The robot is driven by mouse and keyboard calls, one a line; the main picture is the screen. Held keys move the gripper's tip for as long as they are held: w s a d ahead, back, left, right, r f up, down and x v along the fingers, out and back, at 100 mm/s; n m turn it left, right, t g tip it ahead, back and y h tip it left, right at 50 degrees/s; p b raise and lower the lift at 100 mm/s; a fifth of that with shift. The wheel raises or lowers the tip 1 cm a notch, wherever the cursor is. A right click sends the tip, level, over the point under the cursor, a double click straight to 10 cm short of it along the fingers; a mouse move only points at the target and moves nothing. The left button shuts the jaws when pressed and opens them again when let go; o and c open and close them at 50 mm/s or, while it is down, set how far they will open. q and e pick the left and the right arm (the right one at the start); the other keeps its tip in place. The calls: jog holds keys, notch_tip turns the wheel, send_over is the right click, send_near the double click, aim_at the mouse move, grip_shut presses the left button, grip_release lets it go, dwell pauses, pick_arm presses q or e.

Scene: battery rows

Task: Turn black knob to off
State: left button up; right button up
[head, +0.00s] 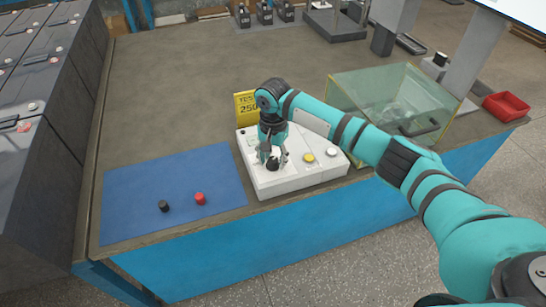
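A white control box (318,177) stands near the front edge of the table. Its black knob (272,165) is on the left part of the top face. My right gripper (272,160) points down over the knob, with its fingers spread on either side of it. The fingers look apart, and I cannot tell whether either touches the knob. The gripper partly hides the knob and its markings, so its setting cannot be read. My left gripper is not in view.
A yellow sign (246,105) stands behind the box, with yellow (308,158) and white (332,152) buttons on the box's top. A glass tank (385,90) is to the right. A blue mat (130,195) holds black (164,206) and red (200,198) caps. The table's back left is clear.

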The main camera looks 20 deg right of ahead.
grip_shut()
jog(key=shift+r+n+p, duration=0.15)
jog(key=shift+n+p, duration=0.25)
jog(key=shift+p, duration=0.3)
jog(key=n+p, duration=0.3)
jog(key=p, duration=0.1)
jog(key=shift+r+n+p, duration=0.1)
jog(key=shift+n+p, duration=0.25)
jog(key=shift+n, duration=0.05)
jog(key=n+p, duration=0.3)
jog(key=n, duration=0.1)
jog(key=n+p, duration=0.1)
jog(key=n, duration=0.4)
jog(key=n+p, duration=0.1)
jog(key=n, duration=0.1)
jog(key=shift+f+n, duration=0.2)
jog(key=shift+n, duration=0.1)
jog(key=n, duration=0.3)
jog(key=shift+n+p, duration=0.3)
jog(key=shift+n, duration=2.1)
